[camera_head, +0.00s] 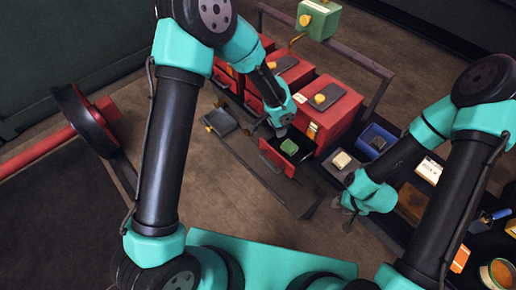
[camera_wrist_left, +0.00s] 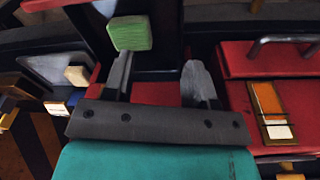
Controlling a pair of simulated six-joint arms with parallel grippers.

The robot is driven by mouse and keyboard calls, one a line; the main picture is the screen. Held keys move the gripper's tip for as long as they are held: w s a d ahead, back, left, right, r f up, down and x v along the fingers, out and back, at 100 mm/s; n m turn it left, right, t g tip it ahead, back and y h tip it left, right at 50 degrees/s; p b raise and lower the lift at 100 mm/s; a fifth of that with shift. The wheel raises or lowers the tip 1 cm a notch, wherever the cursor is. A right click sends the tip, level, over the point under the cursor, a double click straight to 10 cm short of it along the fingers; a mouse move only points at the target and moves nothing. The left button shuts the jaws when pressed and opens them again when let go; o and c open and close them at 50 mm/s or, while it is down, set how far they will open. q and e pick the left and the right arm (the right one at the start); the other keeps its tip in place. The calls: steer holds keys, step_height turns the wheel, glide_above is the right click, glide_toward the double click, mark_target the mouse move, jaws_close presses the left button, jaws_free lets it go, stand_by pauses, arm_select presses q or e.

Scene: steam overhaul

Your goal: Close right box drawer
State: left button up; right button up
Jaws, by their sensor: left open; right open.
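The right red box (camera_head: 328,112) stands at the near end of a row of three. Its drawer (camera_head: 270,154) is pulled out toward me, with a green block (camera_head: 289,146) inside. My left gripper (camera_head: 282,131) is over the back of the drawer, close to the box front. In the left wrist view its fingers (camera_wrist_left: 160,64) are apart with nothing held between them, and the green block (camera_wrist_left: 130,33) shows beyond the left fingertip. Whether a finger touches the drawer or box, I cannot tell. My right gripper (camera_head: 348,213) is empty, right of the drawer and apart from it.
Two more red boxes (camera_head: 292,76) stand behind the right one. A cream block (camera_head: 342,160) lies on a grey tray right of the drawer, beside a blue bin (camera_head: 377,140). A green box (camera_head: 318,20) hangs above at the back. Brown floor is free at front left.

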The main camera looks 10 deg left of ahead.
arm_select(q)
steer(key=a+m+h, duration=0.1)
steer(key=a+m, duration=0.1)
steer(key=a, duration=0.1)
steer(key=s+a+f+m+h, duration=0.1)
steer(key=a+m, duration=0.1)
steer(key=a, duration=0.2)
steer(key=s+a+f+m, duration=0.1)
steer(key=a+m, duration=0.1)
steer(key=a, duration=0.1)
steer(key=shift+s+a+f+m+t+h, duration=0.2)
steer(key=shift+s+f+m+t+h, duration=0.1)
steer(key=shift+t+h, duration=0.1)
steer(key=c, duration=0.6)
steer(key=s+a+m+h, duration=0.1)
steer(key=s+a+m, duration=0.2)
steer(key=s+a+m+h, duration=0.2)
steer(key=s+m, duration=0.1)
steer(key=shift+a+t, duration=0.4)
jaws_close()
steer(key=shift+s+r+m, duration=0.1)
steer(key=shift+m, duration=0.3)
